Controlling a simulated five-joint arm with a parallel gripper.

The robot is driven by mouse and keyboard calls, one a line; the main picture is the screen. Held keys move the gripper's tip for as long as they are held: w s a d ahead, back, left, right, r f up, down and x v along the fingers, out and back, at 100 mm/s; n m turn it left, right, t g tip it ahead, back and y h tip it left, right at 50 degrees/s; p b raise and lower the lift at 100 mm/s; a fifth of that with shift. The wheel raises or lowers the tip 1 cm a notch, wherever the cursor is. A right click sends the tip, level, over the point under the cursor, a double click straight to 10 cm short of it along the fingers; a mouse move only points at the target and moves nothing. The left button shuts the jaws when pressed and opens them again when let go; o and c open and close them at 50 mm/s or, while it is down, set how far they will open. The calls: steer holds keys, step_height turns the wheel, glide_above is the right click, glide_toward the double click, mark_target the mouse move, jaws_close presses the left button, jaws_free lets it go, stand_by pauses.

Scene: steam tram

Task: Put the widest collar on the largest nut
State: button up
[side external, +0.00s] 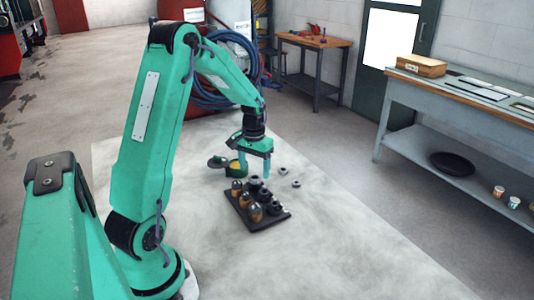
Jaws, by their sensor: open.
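My gripper (254,174) points down with its teal fingers apart, above or just behind the far end of a dark tray (250,228). The tray lies on the pale floor area and carries several small dark pieces and several copper-brown rounded pieces (256,212). Two small grey pieces, one at the back (283,169) and one nearer (297,184), lie on the floor right of my gripper. The pieces are too small to tell which are collars or nuts, or which is widest or largest. I see nothing held between the fingers.
A green tin (237,173) with yellowish contents stands just left of my gripper, with a dark green round piece (217,162) beside it. Pale floor (350,235) is clear to the right. A workbench (470,100) stands farther right, a small table (315,44) behind.

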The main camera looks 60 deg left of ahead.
steer(key=shift+r, duration=2.35)
steer(key=s+d+r+m+t, duration=0.3)
steer(key=s+d+r, duration=0.1)
steer(key=d+r, duration=0.85)
steer(key=s+d+m+t, duration=0.2)
steer(key=s+d+m, duration=0.1)
steer(key=s+d, duration=0.7)
steer(key=shift+d+r+t, duration=0.3)
steer(key=shift+d+r, duration=0.1)
steer(key=shift+d, duration=0.2)
